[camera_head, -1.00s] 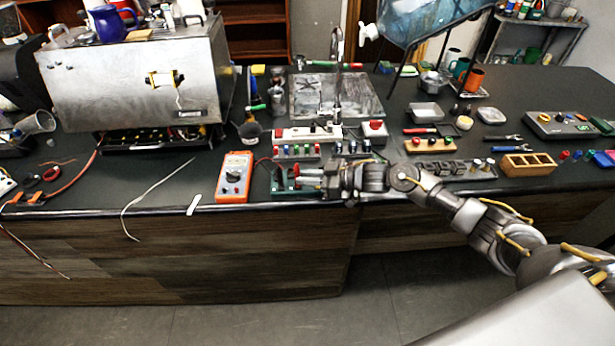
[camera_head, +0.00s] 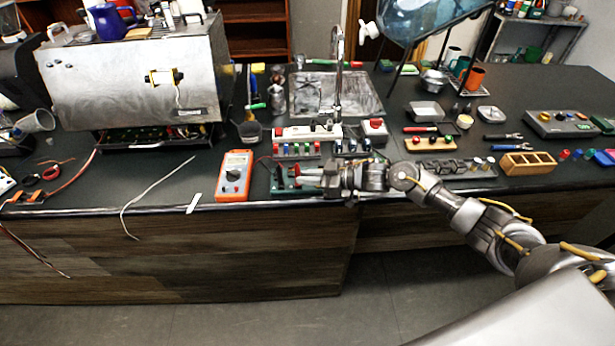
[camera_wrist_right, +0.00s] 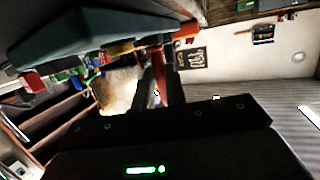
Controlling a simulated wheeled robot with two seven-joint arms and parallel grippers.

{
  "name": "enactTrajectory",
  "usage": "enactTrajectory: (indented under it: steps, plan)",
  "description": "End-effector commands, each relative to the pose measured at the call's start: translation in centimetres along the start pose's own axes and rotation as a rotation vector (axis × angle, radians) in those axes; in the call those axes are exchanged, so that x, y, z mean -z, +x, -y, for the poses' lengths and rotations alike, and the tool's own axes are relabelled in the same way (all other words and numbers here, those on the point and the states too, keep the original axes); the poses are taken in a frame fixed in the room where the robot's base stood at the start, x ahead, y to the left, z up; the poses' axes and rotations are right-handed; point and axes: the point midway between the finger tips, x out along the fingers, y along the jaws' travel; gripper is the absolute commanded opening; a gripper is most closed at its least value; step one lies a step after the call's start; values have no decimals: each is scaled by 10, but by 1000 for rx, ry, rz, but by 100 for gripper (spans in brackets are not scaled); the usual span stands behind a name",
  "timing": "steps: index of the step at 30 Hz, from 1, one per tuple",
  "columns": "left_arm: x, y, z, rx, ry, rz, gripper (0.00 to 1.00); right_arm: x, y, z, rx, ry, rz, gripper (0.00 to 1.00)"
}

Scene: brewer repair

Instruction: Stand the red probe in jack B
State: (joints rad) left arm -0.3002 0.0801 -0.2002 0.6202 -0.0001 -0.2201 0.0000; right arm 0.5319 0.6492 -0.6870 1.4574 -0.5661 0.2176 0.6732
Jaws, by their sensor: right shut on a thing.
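My right gripper (camera_head: 310,177) is shut on the red probe (camera_head: 297,171), low over the green jack board (camera_head: 284,190) at the front of the counter. Only a little red of the probe shows beside the pale fingers. In the right wrist view, the red probe (camera_wrist_right: 158,58) shows between the dark fingers, and the dark green board lies at the upper left (camera_wrist_right: 90,42). I cannot tell which jack the probe is at, or whether its tip is in one. The orange multimeter (camera_head: 235,175) stands left of the board. My left gripper is out of view.
A block with several coloured terminals (camera_head: 297,150) stands just behind the board. A red-button box (camera_head: 374,130) and a wooden tray (camera_head: 527,163) lie to the right. A white strip (camera_head: 193,204) and loose cable (camera_head: 150,190) lie left of the multimeter, near the counter edge.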

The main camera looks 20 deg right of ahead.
Motion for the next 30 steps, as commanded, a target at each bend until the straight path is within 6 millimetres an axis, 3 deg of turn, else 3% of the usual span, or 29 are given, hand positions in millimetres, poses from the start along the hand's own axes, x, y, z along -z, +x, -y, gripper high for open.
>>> enactTrajectory:
  steps: [10,11,16,25,30]
  plan:
    - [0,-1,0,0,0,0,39,0,0,0,0,0,-1,0]
    - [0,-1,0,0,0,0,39,0,0,0,0,0,-1,16]
    - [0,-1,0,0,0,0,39,0,0,0,0,0,-1,38]
    - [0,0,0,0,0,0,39,-1,-1,0,0,0,0,38]
    - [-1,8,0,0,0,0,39,-4,-20,-1,-2,-3,0,38]
